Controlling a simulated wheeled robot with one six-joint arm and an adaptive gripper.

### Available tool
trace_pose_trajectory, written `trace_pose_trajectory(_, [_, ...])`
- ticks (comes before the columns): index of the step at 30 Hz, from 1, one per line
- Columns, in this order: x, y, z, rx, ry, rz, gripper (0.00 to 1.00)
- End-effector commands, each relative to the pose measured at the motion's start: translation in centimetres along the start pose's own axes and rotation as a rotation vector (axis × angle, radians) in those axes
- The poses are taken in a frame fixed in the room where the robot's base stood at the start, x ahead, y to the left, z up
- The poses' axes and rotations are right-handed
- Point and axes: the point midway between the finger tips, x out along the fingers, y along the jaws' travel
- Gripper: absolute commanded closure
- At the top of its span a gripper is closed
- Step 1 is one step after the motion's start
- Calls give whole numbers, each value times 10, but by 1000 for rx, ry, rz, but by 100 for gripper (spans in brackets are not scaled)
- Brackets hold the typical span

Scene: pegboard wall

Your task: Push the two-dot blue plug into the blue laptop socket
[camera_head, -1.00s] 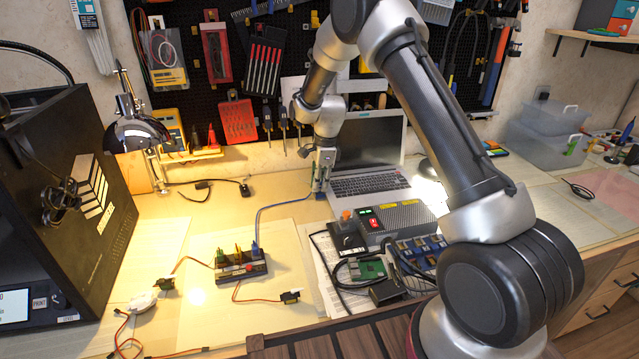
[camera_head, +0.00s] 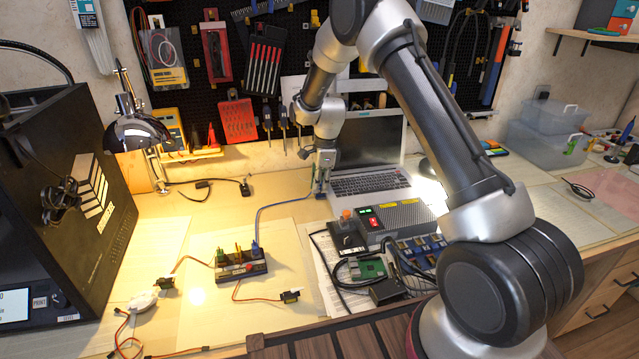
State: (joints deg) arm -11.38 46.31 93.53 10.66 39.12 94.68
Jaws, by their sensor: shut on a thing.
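The laptop (camera_head: 370,150) stands open at the back middle of the bench, its screen tilted back. My gripper (camera_head: 321,193) is low at the laptop's left edge, pointing down, and is shut on the blue plug, which is mostly hidden between the fingers. The blue cable (camera_head: 272,206) runs from the gripper down left to a small dark block (camera_head: 240,264) with green, yellow and blue connectors on top. The blue socket on the laptop's side is hidden by the gripper, and the plug's dots are too small to see. I cannot tell whether plug and socket touch.
A grey power box (camera_head: 395,220) with red and green switches stands in front of the laptop. A desk lamp (camera_head: 140,132) and a black printer (camera_head: 60,210) are at the left. Clear plastic boxes (camera_head: 545,135) sit at the right.

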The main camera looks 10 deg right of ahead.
Motion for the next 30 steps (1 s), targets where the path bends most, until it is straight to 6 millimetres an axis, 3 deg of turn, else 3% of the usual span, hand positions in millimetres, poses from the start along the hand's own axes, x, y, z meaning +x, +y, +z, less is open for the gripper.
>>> trace_pose_trajectory(6, [6, 0, -1, 0, 0, 1, 98])
trace_pose_trajectory(7, [5, 0, -1, 0, 0, 0, 81])
trace_pose_trajectory(10, [5, 0, -1, 0, 0, 0, 63])
trace_pose_trajectory(11, [5, 0, -1, 0, 0, 0, 62])
trace_pose_trajectory(22, [3, 0, 0, 0, 0, -1, 62])
trace_pose_trajectory(30, [-12, 0, 2, 0, -1, -1, 62])
